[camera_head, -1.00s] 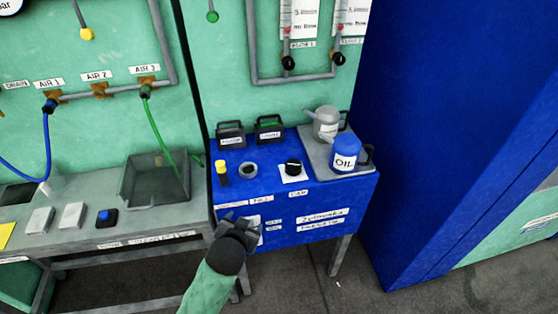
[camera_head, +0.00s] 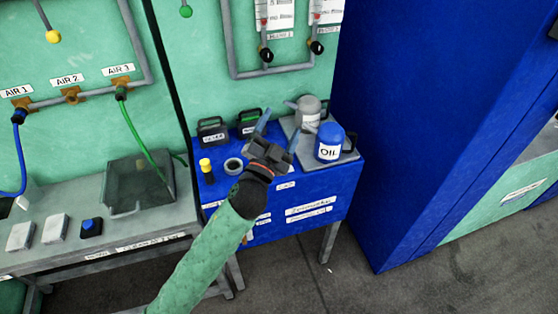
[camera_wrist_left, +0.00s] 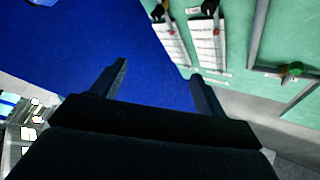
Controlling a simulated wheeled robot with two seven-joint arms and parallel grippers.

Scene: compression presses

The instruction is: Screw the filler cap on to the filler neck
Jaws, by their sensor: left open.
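The filler neck (camera_head: 233,166) is a grey ring with a dark opening on the blue unit's top. The filler cap, a black knob on a white card in the earlier head view, is hidden now behind my left gripper (camera_head: 278,131). That gripper is over the blue top, right of the neck, with its fingers spread. The left wrist view shows the same gripper (camera_wrist_left: 158,73) open, with nothing between its fingers. I cannot tell its height above the cap. My right gripper is not in view.
A yellow-topped stick (camera_head: 206,168) stands left of the neck. Two dark containers, one of them here (camera_head: 212,131), stand behind. A grey bench (camera_head: 150,218) adjoins on the left.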

